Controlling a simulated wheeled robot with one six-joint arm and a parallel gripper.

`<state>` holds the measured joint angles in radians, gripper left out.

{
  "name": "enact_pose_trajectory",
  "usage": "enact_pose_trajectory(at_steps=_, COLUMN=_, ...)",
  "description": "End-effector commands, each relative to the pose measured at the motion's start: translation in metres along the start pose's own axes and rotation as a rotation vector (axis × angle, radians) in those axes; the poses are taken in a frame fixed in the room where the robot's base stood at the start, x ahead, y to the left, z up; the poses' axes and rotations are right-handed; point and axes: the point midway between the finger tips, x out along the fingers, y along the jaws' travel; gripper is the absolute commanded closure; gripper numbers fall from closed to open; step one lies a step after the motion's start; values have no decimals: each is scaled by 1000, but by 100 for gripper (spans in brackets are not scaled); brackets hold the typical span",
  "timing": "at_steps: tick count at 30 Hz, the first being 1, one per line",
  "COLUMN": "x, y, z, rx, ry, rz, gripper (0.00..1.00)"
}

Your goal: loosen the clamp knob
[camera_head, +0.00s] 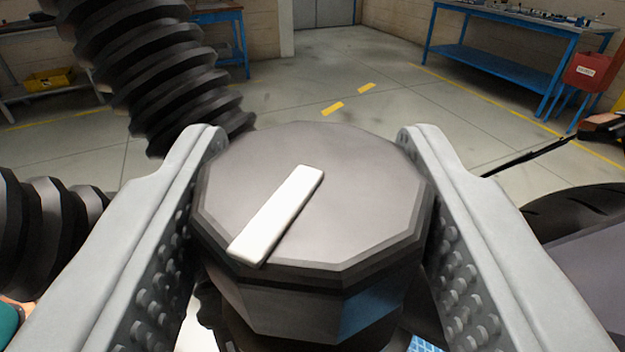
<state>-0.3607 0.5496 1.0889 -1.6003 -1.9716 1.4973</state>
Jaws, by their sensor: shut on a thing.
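The clamp knob (340,220) is a dark grey, many-sided knob in the middle of the camera view. A raised white bar (276,215) on its top face slants from lower left to upper right. My gripper (312,150) has one grey, studded finger on each side of the knob and is shut on it. The inner pads face the knob's left and right sides. The knob's underside and what it is fixed to are mostly hidden below it.
A black ribbed hose (150,75) rises at the upper left, close to the left finger, and another ribbed piece (45,225) lies at the left edge. A dark tyre-like curve (585,210) is at the right. Blue workbenches (500,70) and open floor lie beyond.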

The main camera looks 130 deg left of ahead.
Motion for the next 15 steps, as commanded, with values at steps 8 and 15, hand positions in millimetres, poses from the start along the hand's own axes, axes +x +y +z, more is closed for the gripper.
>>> enact_pose_trajectory(at_steps=8, x=0, y=0, z=-1, rx=-2, ry=1, rz=-40, gripper=76)
enact_pose_trajectory(at_steps=15, x=0, y=0, z=-2, rx=-2, ry=1, rz=-42, gripper=76)
